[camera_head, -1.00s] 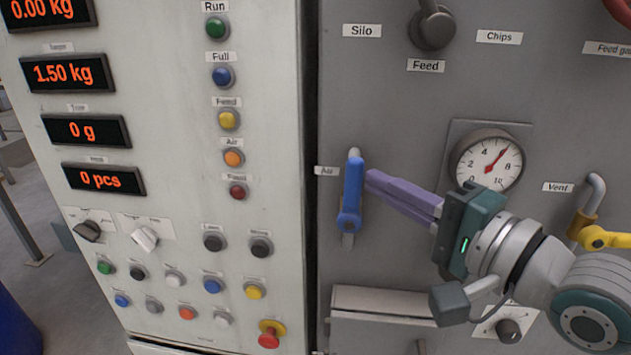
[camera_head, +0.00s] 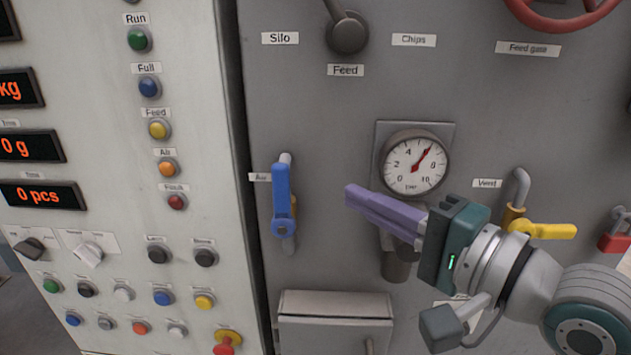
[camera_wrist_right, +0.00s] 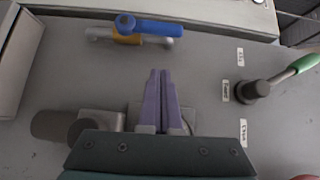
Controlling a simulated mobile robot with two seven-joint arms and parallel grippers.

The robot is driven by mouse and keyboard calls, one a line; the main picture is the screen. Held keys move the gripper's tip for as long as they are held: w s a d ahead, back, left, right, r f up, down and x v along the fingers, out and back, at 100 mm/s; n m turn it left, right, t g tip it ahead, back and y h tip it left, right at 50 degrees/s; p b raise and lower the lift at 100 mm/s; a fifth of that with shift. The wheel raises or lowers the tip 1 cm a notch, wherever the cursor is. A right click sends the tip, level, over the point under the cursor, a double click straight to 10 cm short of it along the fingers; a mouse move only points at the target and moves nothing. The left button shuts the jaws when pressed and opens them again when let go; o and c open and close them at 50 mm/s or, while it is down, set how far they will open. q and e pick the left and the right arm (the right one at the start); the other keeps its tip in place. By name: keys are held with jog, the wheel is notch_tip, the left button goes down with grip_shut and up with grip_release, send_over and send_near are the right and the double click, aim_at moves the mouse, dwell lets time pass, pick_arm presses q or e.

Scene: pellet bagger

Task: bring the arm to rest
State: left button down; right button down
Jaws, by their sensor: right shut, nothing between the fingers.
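My right gripper (camera_head: 352,194) has purple fingers and a teal body. It is shut and empty, in front of the grey panel, just below and left of the round gauge (camera_head: 415,163). The blue Air valve handle (camera_head: 282,198) stands upright to the left of the fingertips, with a clear gap between. In the right wrist view my gripper (camera_wrist_right: 160,74) shows its fingers together, and the blue handle (camera_wrist_right: 150,25) lies beyond the tips. My left gripper is in neither view.
The yellow Vent valve handle (camera_head: 545,230) is behind and above my right wrist. A grey box (camera_head: 335,305) juts out below. The button cabinet (camera_head: 105,200) stands left.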

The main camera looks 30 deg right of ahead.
jog(key=b+v, duration=0.1)
jog(key=v, duration=0.6)
jog(key=shift+a, duration=0.15)
